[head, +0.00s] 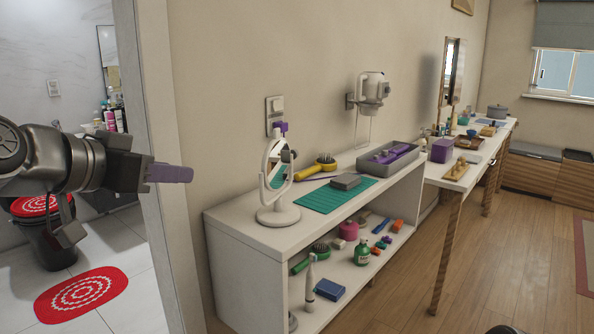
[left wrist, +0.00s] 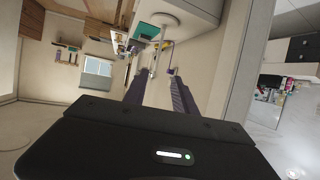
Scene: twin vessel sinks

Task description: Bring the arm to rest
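My left arm (head: 75,165) comes in from the left and is held up in front of the doorway. My left gripper (head: 185,174) points to the right with its purple fingers, in the air left of the white shelf unit. The left wrist view shows the two fingers (left wrist: 155,78) apart with nothing held between them, so it is open. My right gripper is in neither view.
The white shelf unit (head: 232,231) carries a round mirror on a stand (head: 278,214), a green mat (head: 322,202) and a grey tray (head: 372,165). A door frame (head: 155,120) stands behind the gripper. The wooden floor (head: 480,265) on the right is mostly clear.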

